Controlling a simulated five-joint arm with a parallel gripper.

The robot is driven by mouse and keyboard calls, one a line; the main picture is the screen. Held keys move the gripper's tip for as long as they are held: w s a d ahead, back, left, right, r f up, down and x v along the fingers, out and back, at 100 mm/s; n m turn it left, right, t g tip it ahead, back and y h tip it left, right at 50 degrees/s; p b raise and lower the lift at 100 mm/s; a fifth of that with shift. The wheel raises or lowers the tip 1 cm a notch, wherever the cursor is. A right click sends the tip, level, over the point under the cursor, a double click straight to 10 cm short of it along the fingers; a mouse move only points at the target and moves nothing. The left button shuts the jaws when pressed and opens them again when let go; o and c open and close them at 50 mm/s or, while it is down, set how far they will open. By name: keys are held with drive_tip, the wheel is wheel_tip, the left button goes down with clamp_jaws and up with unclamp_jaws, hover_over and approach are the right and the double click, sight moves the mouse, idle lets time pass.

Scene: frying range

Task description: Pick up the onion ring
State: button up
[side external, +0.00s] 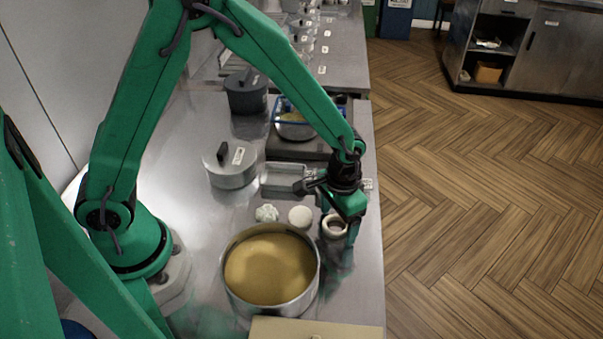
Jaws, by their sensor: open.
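The onion ring (334,226) is a pale ring with a dark hole. It lies on the steel counter near the counter's right edge, just right of two pale round pieces. My gripper (338,238) is open, fingers pointing down, right over and beside the ring. One finger shows on the ring's right side. I cannot tell whether the fingers touch the ring or how high they are above the counter.
A large pot (228,283) of yellowish liquid stands just left of and nearer than the ring. A pale round piece (300,216) and a whitish lumpy piece (266,213) lie close by. A lidded pot (231,172) stands behind. A beige board (300,329) is in front.

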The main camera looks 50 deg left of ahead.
drive_tip(key=c, duration=0.9)
drive_tip(key=shift+o, duration=0.2)
drive_tip(key=shift+r, duration=0.1)
drive_tip(key=shift+r, duration=0.75)
wheel_tip(320, 180, up, 2)
drive_tip(key=shift+r, duration=0.15)
drive_tip(key=s+d+r, duration=0.7)
drive_tip(key=s, duration=0.2)
drive_tip(key=shift+s, duration=0.15)
drive_tip(key=s+a+r, duration=0.2)
drive_tip(key=s+a, duration=0.2)
drive_tip(key=s, duration=0.3)
drive_tip(key=shift+s+r, duration=0.2)
drive_tip(key=shift+s, duration=0.05)
